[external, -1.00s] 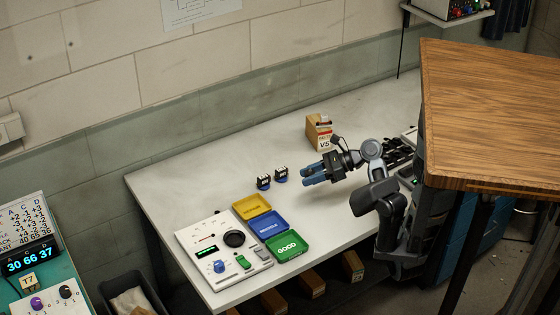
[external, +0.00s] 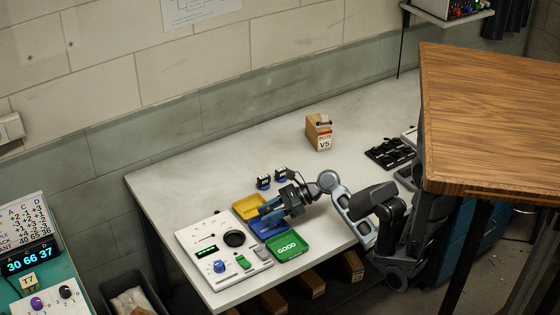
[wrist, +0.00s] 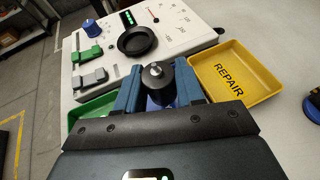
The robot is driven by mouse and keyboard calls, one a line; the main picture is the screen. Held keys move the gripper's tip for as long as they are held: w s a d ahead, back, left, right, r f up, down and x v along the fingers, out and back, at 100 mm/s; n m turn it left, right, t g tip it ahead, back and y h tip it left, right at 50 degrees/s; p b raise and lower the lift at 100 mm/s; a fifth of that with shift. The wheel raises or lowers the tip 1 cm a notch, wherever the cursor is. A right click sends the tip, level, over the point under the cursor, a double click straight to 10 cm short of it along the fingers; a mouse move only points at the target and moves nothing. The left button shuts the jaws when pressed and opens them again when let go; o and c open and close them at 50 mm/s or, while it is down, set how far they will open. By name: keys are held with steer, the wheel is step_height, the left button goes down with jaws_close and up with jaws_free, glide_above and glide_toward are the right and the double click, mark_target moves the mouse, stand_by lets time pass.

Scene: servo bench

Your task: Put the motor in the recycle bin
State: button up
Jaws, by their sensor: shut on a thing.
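My gripper (external: 268,213) is above the blue bin (external: 264,230), between the yellow bin and the green bin. In the wrist view my gripper (wrist: 158,88) is shut on a dark motor (wrist: 157,73) with a small shaft on top. The motor is upright between the blue fingers, and the blue bin is mostly hidden beneath it. The label on the blue bin is not readable here. I cannot tell whether the motor touches the bin. The yellow bin (wrist: 238,72) reads REPAIR, and the green bin (external: 287,247) reads GOOD.
A white test panel (external: 222,250) with knobs and a dark round socket stands left of the bins. Two small dark-and-blue parts (external: 263,182) stand behind them. A V5 box (external: 319,133) and a black tray (external: 388,153) are further right.

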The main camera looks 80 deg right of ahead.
mark_target(270, 228)
steer(key=shift+f, duration=2)
steer(key=o, duration=0.8)
steer(key=shift+f, duration=0.1)
steer(key=shift+s+d+r, duration=0.1)
steer(key=shift+s+r, duration=0.1)
steer(key=v, duration=1.1)
steer(key=shift+s+d, duration=0.15)
steer(key=shift+s, duration=0.1)
